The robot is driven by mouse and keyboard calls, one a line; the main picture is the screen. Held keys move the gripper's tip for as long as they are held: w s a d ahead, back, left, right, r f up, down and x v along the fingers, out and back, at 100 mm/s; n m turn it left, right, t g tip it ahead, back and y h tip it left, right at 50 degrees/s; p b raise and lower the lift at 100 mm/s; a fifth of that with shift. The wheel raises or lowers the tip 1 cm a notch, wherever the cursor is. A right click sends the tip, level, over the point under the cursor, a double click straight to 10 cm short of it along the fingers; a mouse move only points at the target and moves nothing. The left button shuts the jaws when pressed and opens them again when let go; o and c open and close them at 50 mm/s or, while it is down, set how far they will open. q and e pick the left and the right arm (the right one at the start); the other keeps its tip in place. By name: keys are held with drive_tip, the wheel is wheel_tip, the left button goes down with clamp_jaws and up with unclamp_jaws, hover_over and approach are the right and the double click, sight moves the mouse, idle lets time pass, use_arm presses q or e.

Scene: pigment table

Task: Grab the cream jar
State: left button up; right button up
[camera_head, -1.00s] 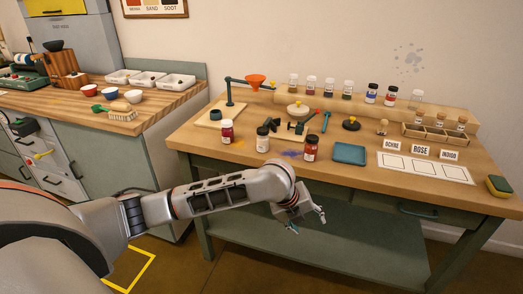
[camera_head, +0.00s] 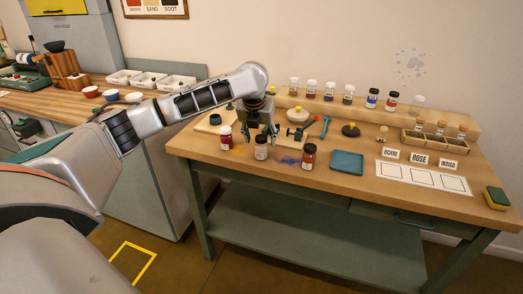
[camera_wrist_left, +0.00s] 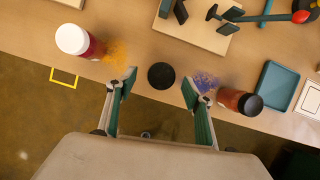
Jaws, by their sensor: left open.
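The cream jar (camera_head: 261,151) stands upright near the table's front edge, pale with a dark lid. In the left wrist view, only its round black lid (camera_wrist_left: 161,76) shows, between and just ahead of the fingertips. My left gripper (camera_head: 262,131) is open, pointing down at this jar, with one finger on each side. In the left wrist view, its fingers (camera_wrist_left: 160,88) are spread wide with clear space between them and the lid. Whether anything touches lower down cannot be told. My right gripper is not in view.
A crimson jar with a white lid (camera_head: 225,138) stands to the left. An orange-red jar with a dark lid (camera_head: 309,158) stands to the right, close to a finger in the wrist view. A blue tray (camera_head: 347,163) and a white card (camera_head: 422,179) lie farther right.

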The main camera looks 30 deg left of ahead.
sight(261, 145)
use_arm(q)
drive_tip(key=x, duration=0.2)
drive_tip(key=b+x, duration=0.1)
drive_tip(key=x, duration=0.1)
drive_tip(key=shift+s+f, duration=0.1)
drive_tip(key=shift+f, duration=0.25)
drive_tip(key=shift+r, duration=0.1)
drive_tip(key=c, duration=1.3)
drive_tip(key=shift+o, duration=0.2)
drive_tip(key=shift+r, duration=0.15)
